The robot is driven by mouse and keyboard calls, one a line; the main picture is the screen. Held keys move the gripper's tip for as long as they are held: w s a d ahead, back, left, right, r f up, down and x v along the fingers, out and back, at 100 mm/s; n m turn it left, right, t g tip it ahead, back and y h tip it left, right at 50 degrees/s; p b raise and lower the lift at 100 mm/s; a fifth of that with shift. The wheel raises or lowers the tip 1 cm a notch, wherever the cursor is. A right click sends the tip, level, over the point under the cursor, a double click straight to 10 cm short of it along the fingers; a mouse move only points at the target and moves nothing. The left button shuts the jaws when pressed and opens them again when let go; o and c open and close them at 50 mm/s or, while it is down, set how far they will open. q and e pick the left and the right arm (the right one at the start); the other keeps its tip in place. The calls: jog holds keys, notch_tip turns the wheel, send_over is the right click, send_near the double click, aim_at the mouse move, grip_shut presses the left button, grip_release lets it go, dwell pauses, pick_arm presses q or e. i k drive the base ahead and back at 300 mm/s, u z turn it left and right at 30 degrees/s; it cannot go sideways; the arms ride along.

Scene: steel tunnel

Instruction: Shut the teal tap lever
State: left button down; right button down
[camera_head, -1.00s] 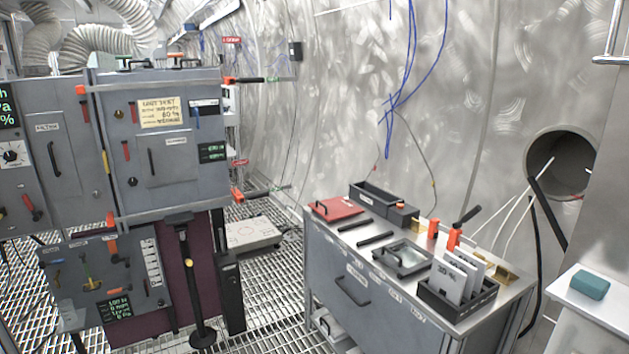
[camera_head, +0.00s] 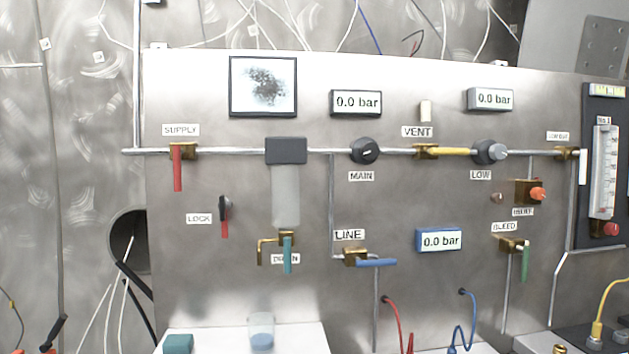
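The teal tap lever (camera_head: 288,255) hangs straight down from a brass tap (camera_head: 287,236) below the clear filter bowl (camera_head: 286,196) on the steel panel. It partly covers the label behind it, which seems to read DRAIN. A brass spout (camera_head: 261,251) bends down to the left of the lever. Below stands a clear cup (camera_head: 262,326) with bluish content on a white shelf (camera_head: 300,340). I cannot tell whether anything is flowing from the spout. Neither of my grippers is in view.
Nearby on the panel are a red SUPPLY lever (camera_head: 178,168), a red-handled LOCK knob (camera_head: 225,215), a blue LINE lever (camera_head: 376,262) and a green BLEED lever (camera_head: 525,262). A teal block (camera_head: 178,343) lies left of the cup. Hoses (camera_head: 398,325) hang at lower right.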

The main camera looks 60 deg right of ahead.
aim_at(287, 241)
jog(key=z, duration=1.3)
